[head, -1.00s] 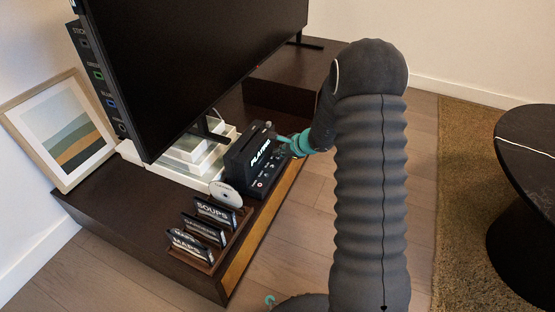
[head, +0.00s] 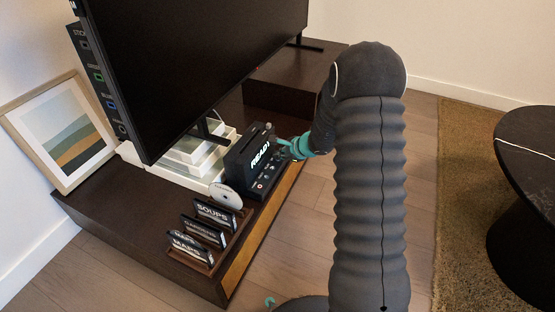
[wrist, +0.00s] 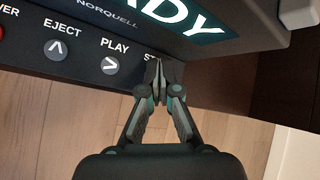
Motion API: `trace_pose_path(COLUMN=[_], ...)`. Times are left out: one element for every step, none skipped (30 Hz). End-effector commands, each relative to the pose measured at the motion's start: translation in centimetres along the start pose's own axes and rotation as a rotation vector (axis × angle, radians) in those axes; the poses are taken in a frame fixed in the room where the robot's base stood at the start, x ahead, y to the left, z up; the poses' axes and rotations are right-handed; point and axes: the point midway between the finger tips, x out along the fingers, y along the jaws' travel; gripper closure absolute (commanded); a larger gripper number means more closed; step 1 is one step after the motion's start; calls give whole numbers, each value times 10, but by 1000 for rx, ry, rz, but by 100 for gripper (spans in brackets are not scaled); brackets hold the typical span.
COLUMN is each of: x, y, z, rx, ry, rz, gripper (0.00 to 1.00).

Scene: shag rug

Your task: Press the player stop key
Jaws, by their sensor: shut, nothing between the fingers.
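The stop key itself is hidden behind the fingertips, and contact cannot be told. In the head view my gripper (head: 285,148) is at the player's right end.
The television (head: 205,65) stands close behind the player. A disc (head: 226,196) and a rack of labelled cases (head: 204,235) are in front left of it on the stand (head: 120,229). The wooden floor to the right is clear up to the rug (head: 466,165) and round table (head: 530,145).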

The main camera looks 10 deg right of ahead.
Motion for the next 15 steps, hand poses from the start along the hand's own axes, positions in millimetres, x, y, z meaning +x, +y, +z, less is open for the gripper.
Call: trace_pose_path(x=[1,1,1,1,1,1,1,1,1,0,0,0,-1,-2,-3], y=[0,1,0,0,0,1,1,1,1,0,0,0,-1,-1,-2], z=[0,-1,0,0,0,0,0,0,0,0,0,0,1,1,2], rx=[0,0,0,0,0,0,0,0,0,0,0,0,0,0,0], ry=[0,0,0,0,0,0,0,0,0,0,0,0,0,0,0], rz=[0,0,0,0,0,0,0,0,0,0,0,0,0,0,0], gripper=[100,100,100,100,100,100,100,100,100,100,100,100,100,100,100])
